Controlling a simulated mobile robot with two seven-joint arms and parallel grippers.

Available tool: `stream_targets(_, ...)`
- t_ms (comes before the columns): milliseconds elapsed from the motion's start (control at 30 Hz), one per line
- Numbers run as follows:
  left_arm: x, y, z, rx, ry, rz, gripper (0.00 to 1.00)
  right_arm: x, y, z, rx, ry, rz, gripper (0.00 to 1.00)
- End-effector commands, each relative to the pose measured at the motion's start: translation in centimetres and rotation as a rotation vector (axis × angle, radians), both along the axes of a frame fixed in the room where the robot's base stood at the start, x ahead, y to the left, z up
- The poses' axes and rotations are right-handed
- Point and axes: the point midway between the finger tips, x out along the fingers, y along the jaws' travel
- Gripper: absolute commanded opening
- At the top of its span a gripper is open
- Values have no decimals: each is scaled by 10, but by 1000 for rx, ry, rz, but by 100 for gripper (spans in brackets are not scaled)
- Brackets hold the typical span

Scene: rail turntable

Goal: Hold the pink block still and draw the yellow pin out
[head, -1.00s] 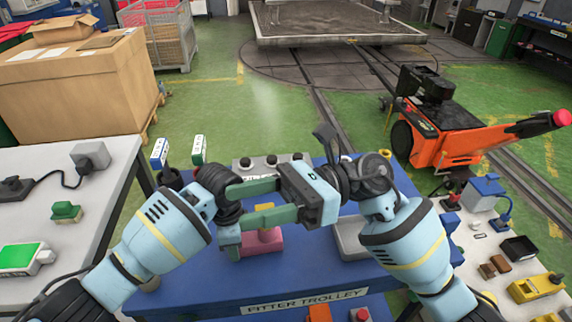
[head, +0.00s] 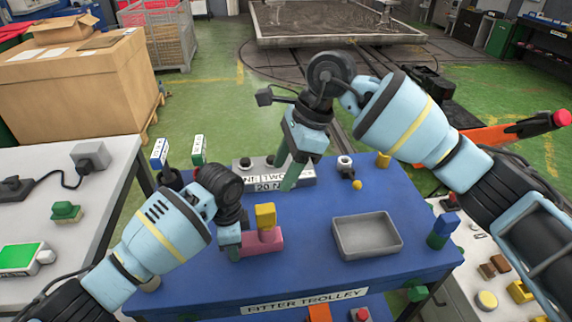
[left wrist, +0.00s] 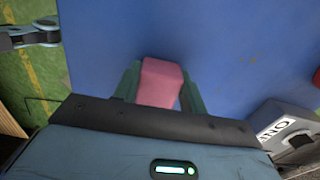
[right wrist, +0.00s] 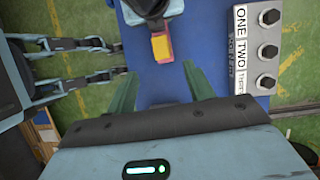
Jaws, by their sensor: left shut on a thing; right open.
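The pink block (head: 262,247) lies on the blue trolley top, and the left wrist view shows it from above (left wrist: 162,82). My left gripper (head: 232,240) is shut on it, with one finger on each side (left wrist: 160,88). The yellow pin (head: 265,216) stands upright on the block, its square yellow head above a pinkish raised part. How deep it sits is hidden. My right gripper (head: 289,180) is open and empty, raised behind and to the right of the pin. In the right wrist view the pin (right wrist: 160,46) lies beyond the open fingers (right wrist: 160,85).
A grey tray (head: 367,252) stands right of the block. A grey knob box (head: 300,178) labelled ONE and TWO stands behind. The front middle is clear.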

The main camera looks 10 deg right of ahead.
Motion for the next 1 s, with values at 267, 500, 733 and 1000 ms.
stream_targets(267, 0, 0, -1, 0, 1, 0, 1, 1, 1, -6, -6, 2, -5, 53)
stream_targets(500, 0, 0, -1, 0, 1, 0, 1, -1, 13, -35, -5, 4, -3, 53)
stream_targets(733, 0, 0, -1, 0, 1, 0, 1, -1, 28, -71, -4, 3, -2, 53)
stream_targets(1000, 0, 0, -1, 0, 1, 0, 1, -2, 41, -103, -4, 2, -3, 53)
